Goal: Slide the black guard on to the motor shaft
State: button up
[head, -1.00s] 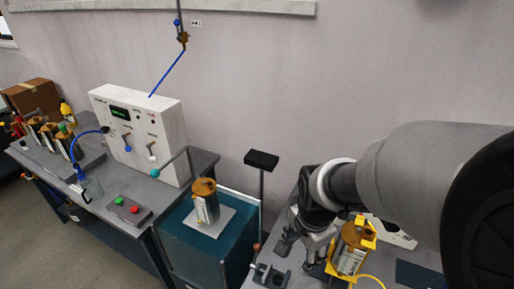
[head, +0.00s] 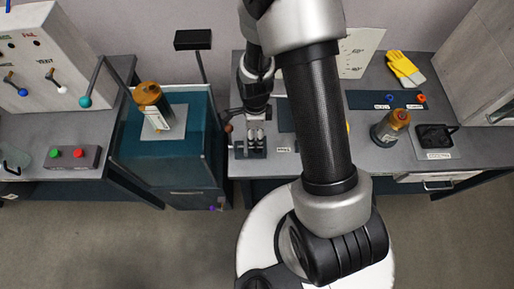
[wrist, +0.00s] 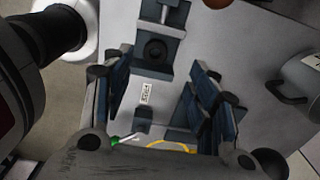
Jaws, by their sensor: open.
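My gripper (wrist: 158,100) is open in the wrist view, with nothing between its two blue-padded fingers. In the head view my gripper (head: 255,108) hangs over the bench, just behind a dark clamp-like fixture (head: 250,151). A copper-topped cylinder (head: 391,127), perhaps the motor, stands on the bench right of my arm; its shaft is too small to make out. A black piece (head: 436,135) lies on a pale mat at the right; I cannot tell if it is the guard.
Yellow gloves (head: 406,68) lie at the back right. My arm hides the middle of the bench.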

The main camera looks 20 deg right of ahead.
aim_at(256, 149)
notch_tip(256, 149, down, 3)
jog(key=shift+r, duration=0.1)
jog(key=f+b, duration=0.1)
jog(key=f, duration=0.2)
jog(key=f+b, duration=0.1)
jog(key=f, duration=0.1)
jog(key=shift+s+a+f+b, duration=0.1)
jog(key=shift+s+f+b, duration=0.05)
jog(key=shift+s+b, duration=0.15)
jog(key=shift+c, duration=0.6)
jog(key=c, duration=0.7)
jog(key=shift+r, duration=0.2)
jog(key=shift+c, duration=0.2)
